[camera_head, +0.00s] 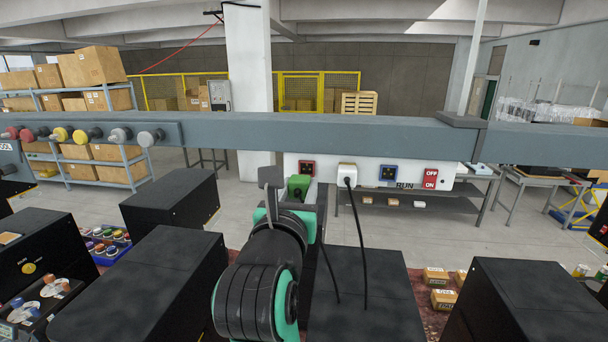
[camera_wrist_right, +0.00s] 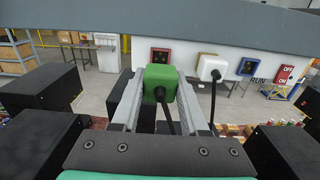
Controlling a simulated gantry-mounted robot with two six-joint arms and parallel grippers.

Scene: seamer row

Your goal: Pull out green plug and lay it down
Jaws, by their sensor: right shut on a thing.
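The green plug (camera_head: 299,187) is between the fingers of my right gripper (camera_head: 297,193), which is shut on it. In the right wrist view the plug (camera_wrist_right: 160,78) sits between the two grey fingers, with its black cord running down from it. A red-framed socket (camera_head: 307,167) on the white strip shows above and behind the plug. In the right wrist view the socket's dark face (camera_wrist_right: 161,55) is uncovered above the plug, so the plug looks out of it. The exact gap cannot be told. My left gripper is not in view.
A white plug (camera_head: 347,173) with a black cord sits on the white strip (camera_head: 328,182), right of the green one. A blue socket (camera_head: 388,173) and red OFF/ON switch (camera_head: 431,178) are further right. Black boxes (camera_head: 170,205) stand below the grey beam (camera_head: 350,137).

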